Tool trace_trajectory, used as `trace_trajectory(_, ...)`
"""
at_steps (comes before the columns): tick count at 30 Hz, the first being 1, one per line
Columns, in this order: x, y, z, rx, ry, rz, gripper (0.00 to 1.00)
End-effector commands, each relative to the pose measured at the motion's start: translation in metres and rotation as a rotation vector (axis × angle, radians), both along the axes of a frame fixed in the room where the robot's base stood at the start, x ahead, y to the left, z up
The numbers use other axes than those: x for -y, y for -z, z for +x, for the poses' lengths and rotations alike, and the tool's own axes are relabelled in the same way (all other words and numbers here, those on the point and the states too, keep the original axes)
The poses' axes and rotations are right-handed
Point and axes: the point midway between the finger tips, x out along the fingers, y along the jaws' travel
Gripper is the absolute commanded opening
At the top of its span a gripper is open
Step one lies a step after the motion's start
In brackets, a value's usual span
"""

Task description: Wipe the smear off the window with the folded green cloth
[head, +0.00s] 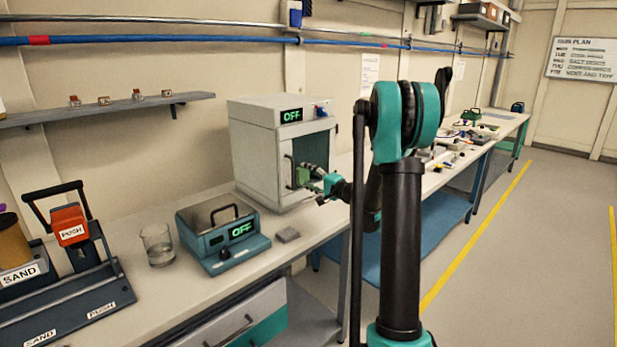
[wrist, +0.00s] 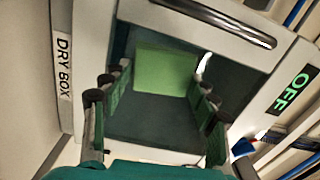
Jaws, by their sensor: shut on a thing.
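The dry box (head: 255,145) stands on the bench, its dark window (head: 318,150) facing my arm. In the wrist view the window (wrist: 150,125) fills the middle, inside a pale frame. My gripper (head: 312,178) is at the window's lower part; in the wrist view my gripper (wrist: 160,85) is shut on the folded green cloth (wrist: 165,72). The cloth lies flat-on before the window; I cannot tell whether it touches the glass. A short white curved smear (wrist: 203,66) shows just right of the cloth, near the right finger, which may hide some of it.
A bar handle (wrist: 225,20) sticks out from the box front beside the window. A teal hot plate reading OFF (head: 222,235), a glass beaker (head: 158,245) and a small grey block (head: 288,235) stand on the bench left of my arm. The floor at right is clear.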

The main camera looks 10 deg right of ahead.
Motion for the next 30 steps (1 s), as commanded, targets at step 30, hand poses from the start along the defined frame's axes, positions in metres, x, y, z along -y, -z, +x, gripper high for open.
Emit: trace_trajectory(30, 0.038, 0.000, -0.045, 0.000, 0.010, 0.000, 0.28)
